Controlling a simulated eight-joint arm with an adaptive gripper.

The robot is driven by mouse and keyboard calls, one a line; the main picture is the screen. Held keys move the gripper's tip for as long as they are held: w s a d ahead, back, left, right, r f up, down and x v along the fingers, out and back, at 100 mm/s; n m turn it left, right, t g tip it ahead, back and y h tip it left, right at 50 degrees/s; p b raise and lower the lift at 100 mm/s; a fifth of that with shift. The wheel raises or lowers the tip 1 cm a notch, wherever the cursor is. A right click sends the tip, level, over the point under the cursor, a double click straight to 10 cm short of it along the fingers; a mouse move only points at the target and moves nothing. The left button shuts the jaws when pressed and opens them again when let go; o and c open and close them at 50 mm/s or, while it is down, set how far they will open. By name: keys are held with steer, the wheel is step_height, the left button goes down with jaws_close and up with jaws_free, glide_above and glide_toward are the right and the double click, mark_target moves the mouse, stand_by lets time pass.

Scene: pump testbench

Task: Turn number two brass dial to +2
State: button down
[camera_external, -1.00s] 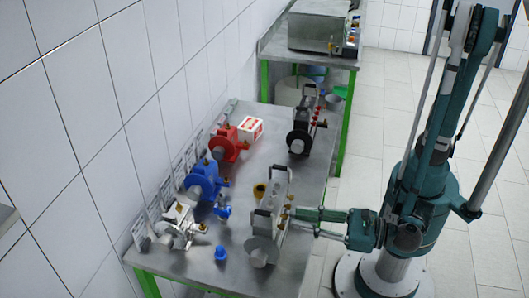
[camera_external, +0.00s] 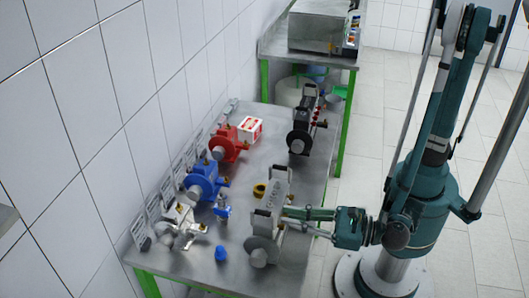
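A silver test unit (camera_external: 270,203) with a grey disc (camera_external: 262,251) at its front stands on the metal bench. Its right side faces my arm. My gripper (camera_external: 287,218) reaches in from the right, level, with its fingertips at that side. The brass dials there are mostly hidden behind the fingers, so I cannot tell the number two dial or its setting. Whether the fingers touch or grip a dial is too small to tell.
A black unit with red knobs (camera_external: 303,125) stands behind on the bench (camera_external: 235,268). Red (camera_external: 229,143) and blue (camera_external: 205,180) pumps line the wall side. A yellow ring (camera_external: 259,190) and blue cap (camera_external: 221,253) lie near the silver unit.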

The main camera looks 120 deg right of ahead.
steer(key=shift+m, duration=0.3)
steer(key=shift+m+b, duration=0.85)
steer(key=shift+m, duration=1.25)
steer(key=c, duration=2.7)
jaws_free()
steer(key=shift+s+a, duration=0.1)
steer(key=shift+s, duration=0.05)
steer(key=shift+v, duration=5.85)
